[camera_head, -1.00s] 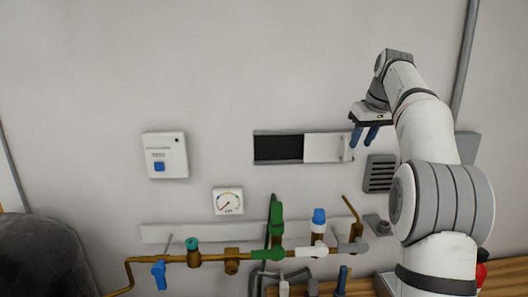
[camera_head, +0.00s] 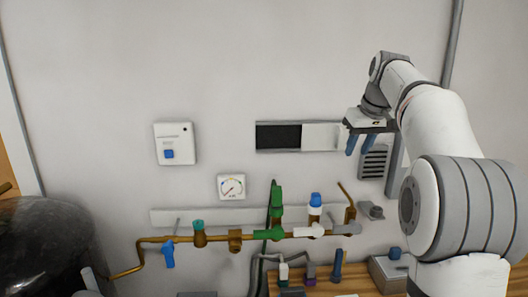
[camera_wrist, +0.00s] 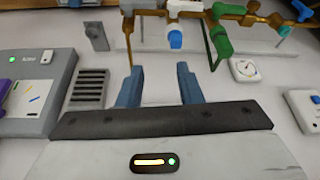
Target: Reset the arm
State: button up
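My gripper (camera_head: 360,143) is raised at the right in the head view, in front of the pale wall, with its two blue fingers pointing down. In the wrist view its fingers (camera_wrist: 158,86) stand apart with a clear gap and nothing between them. The gripper is open and empty. It hangs near the right end of a black and white wall panel (camera_head: 278,136) and close to a grey vent grille (camera_head: 374,162). I cannot tell its exact distance from the wall.
A brass pipe (camera_head: 187,238) with green, white and blue valves runs low along the wall. A gauge (camera_head: 231,187) and a white box with a blue button (camera_head: 174,144) hang above it. A wooden bench (camera_head: 330,284) lies below. A dark rounded object (camera_head: 40,245) stands at lower left.

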jog(key=s+a+f+m+b, duration=0.1)
jog(key=s+a+f, duration=0.3)
jog(key=s+f, duration=0.9)
jog(key=s+a+f+m+h+b, duration=0.1)
jog(key=s+a+f+b, duration=0.2)
jog(key=s+f, duration=1.1)
jog(key=s+a, duration=0.2)
jog(key=s, duration=0.4)
jog(key=shift+s+g+b, duration=0.15)
jog(key=shift+g+b, duration=0.15)
jog(key=shift+g, duration=0.1)
